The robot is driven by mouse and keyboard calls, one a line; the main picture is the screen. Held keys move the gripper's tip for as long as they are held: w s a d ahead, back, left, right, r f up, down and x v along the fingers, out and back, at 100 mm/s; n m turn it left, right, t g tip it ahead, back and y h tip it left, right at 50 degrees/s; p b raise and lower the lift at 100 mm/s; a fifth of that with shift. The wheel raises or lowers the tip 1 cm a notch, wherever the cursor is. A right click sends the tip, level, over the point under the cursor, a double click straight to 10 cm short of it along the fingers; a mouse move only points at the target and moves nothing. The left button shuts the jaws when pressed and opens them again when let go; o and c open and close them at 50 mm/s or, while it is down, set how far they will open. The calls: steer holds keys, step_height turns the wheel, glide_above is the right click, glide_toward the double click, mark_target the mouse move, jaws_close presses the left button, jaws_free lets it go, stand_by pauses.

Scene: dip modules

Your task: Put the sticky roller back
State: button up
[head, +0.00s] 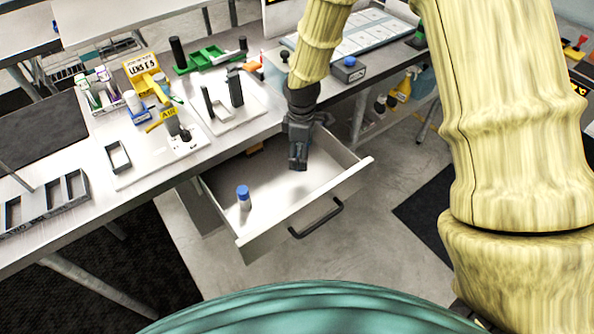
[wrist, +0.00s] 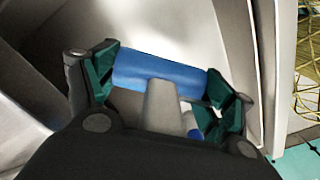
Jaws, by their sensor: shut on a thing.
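My gripper (head: 298,160) is over the right part of the open drawer (head: 290,212), pointing down. In the wrist view, my gripper (wrist: 160,85) has its green fingers at both ends of a blue cylinder with a grey stem, which looks like the sticky roller (wrist: 158,72). The roller lies crosswise between the fingers. I cannot make out the roller in the head view. Whether it touches the drawer floor is unclear.
A white bottle with a blue cap (head: 243,196) stands in the drawer's left part. The bench (head: 130,190) above carries holders, trays and tools. A dark handle (head: 315,218) sticks out from the drawer front. The drawer's middle is clear.

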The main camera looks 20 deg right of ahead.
steer(key=shift+s+f, duration=0.25)
steer(key=shift+f, duration=0.1)
steer(key=shift+s+f+p, duration=0.45)
steer(key=shift+s+f, duration=0.15)
steer(key=shift+f, duration=0.1)
steer(key=f, duration=0.1)
steer(key=w+f, duration=0.1)
steer(key=f, duration=0.1)
steer(key=shift+w+a+f, duration=0.1)
steer(key=shift+w+f, duration=0.1)
steer(key=shift+w, duration=0.15)
steer(key=shift+s+f+p, duration=0.2)
steer(key=shift+s+p, duration=0.2)
steer(key=shift+s, duration=0.05)
steer(key=f, duration=0.3)
steer(key=shift+w+p, duration=0.25)
steer(key=shift+p, duration=0.15)
steer(key=shift+f, duration=0.25)
steer(key=shift+s, duration=0.15)
